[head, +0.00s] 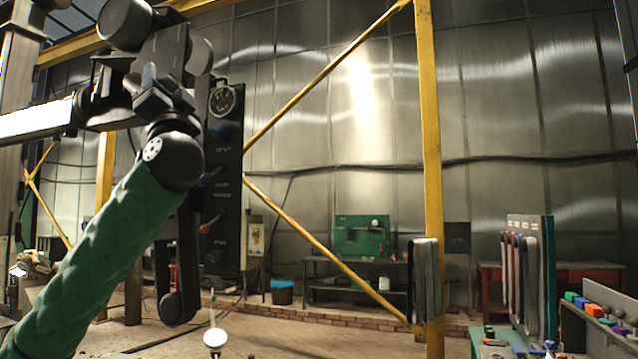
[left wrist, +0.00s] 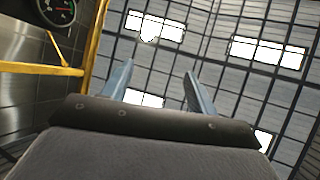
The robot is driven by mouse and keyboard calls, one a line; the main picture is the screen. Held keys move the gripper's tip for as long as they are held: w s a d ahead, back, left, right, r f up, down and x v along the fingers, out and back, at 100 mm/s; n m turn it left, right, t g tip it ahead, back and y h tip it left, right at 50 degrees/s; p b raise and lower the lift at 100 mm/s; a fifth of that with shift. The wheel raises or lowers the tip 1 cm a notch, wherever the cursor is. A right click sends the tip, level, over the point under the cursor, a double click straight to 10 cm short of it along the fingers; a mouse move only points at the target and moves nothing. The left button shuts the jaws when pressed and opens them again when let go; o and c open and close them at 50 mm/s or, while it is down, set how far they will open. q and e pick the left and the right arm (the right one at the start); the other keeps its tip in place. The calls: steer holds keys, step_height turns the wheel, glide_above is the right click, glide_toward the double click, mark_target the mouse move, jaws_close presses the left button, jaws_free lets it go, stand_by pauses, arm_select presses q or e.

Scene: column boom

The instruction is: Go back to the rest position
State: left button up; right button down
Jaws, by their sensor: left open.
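My left arm with its green sleeve rises from the lower left in the head view. My left gripper (head: 150,78) is raised high at the upper left, in front of the tall black panel (head: 228,225). The left wrist view shows the two blue-grey fingers of the left gripper (left wrist: 158,70) spread apart, with nothing between them and the ceiling behind. The panel carries a round gauge (head: 222,101) and levers with orange and blue ends. The gauge also shows in the left wrist view (left wrist: 57,10). Part of the panel is hidden by my arm. My right gripper is not in view.
A yellow post (head: 430,130) with diagonal braces stands right of the panel. Behind it are a workbench with a green board (head: 362,236) and a blue-lined bin (head: 282,292). A rack with hanging straps (head: 530,275) and a shelf of coloured blocks (head: 594,310) stand at right.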

arm_select(q)
steer(key=w+d+f+m+g+h, duration=0.25)
steer(key=f+h, duration=0.25)
steer(key=f, duration=1)
steer(key=w+d+f+m+g+h, duration=0.1)
steer(key=w+d+f+g+h, duration=0.3)
steer(key=f, duration=1.1)
steer(key=w+d+f+m+t+h, duration=0.15)
steer(key=f+h, duration=0.45)
steer(key=f, duration=1)
steer(key=s+d+f+g+h, duration=0.1)
steer(key=s+d+f+g, duration=0.15)
steer(key=s+f, duration=0.9)
steer(key=s+d+f+g+h, duration=0.15)
steer(key=s+f+g, duration=0.25)
steer(key=f, duration=1.5)
steer(key=s+d+f+g+h, duration=0.15)
steer(key=s+f+g, duration=0.4)
steer(key=f, duration=1.05)
steer(key=s+f+g, duration=0.1)
steer(key=s+f, duration=0.6)
steer(key=s, duration=0.4)
steer(key=s+f+n+g, duration=0.1)
steer(key=s+f+g, duration=0.1)
steer(key=s+f, duration=0.6)
steer(key=s, duration=0.4)
steer(key=shift+s+d+n+h, duration=0.15)
steer(key=shift+d+n+h, duration=0.15)
steer(key=shift+d, duration=0.1)
